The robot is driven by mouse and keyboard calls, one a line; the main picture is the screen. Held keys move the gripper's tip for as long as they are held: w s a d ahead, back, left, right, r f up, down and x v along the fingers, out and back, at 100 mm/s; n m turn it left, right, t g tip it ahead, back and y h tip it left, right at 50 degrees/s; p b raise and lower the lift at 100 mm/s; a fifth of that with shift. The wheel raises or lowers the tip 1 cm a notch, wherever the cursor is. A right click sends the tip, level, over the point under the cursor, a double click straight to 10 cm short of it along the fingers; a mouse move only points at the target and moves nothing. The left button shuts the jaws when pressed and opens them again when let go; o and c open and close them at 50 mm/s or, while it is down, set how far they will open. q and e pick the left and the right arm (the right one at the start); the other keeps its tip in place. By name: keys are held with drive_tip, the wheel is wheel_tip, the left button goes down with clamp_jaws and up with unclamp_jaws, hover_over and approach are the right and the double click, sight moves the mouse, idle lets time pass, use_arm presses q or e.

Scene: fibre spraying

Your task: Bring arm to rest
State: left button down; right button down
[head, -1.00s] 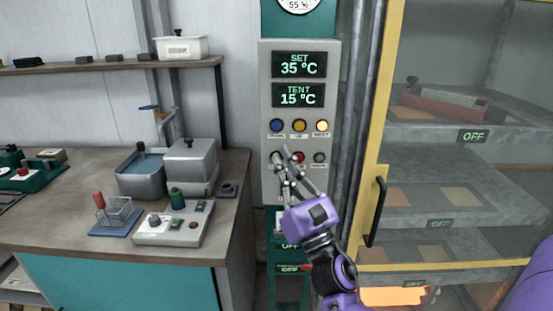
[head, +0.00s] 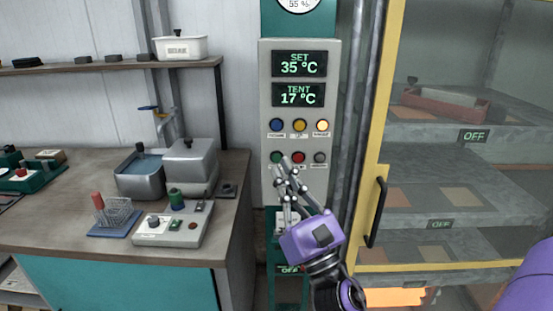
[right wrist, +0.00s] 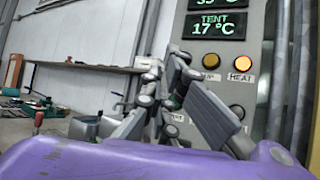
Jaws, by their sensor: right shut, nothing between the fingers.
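My right gripper (head: 287,175) is in front of the lower part of the grey control panel (head: 267,60), just below its lower row of buttons. Its fingers are shut and hold nothing. The purple wrist (head: 312,235) is below them. In the right wrist view the gripper (right wrist: 165,85) also shows, with the panel behind it. The panel reads SET 35 °C and TENT 17 °C. The right yellow button (head: 322,125) is lit. The green button (head: 277,157) and the red button (head: 299,157) are visible. My left gripper is not in view.
A glass cabinet with a yellow frame (head: 376,150) and a black handle (head: 376,212) stands close on the right. Its shelf signs read OFF. A workbench (head: 235,170) with metal baths and a small control box (head: 170,228) is on the left. A wall shelf (head: 110,68) is above it.

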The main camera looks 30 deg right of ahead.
idle(0.5)
drive_tip(key=s+f+m+g+h+p, duration=0.25)
drive_tip(key=f+m+g, duration=0.65)
drive_tip(key=f+m, duration=2)
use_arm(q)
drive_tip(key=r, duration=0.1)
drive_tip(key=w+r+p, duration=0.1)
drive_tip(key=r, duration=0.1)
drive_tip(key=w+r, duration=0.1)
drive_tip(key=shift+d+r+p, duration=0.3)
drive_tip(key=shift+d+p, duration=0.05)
use_arm(e)
drive_tip(key=s+a+f+m+g+y, duration=0.1)
drive_tip(key=s+a+f+m+g, duration=0.2)
drive_tip(key=s+f, duration=0.6)
drive_tip(key=s+a+f+m+g+y, duration=0.2)
drive_tip(key=s+f, duration=0.7)
drive_tip(key=s, duration=0.8)
drive_tip(key=a+m+g, duration=0.1)
drive_tip(key=a+g, duration=0.1)
drive_tip(key=shift+s+a+f+m+g, duration=0.15)
drive_tip(key=shift+s+a+m+g, duration=0.05)
drive_tip(key=shift+a+m+g, duration=0.1)
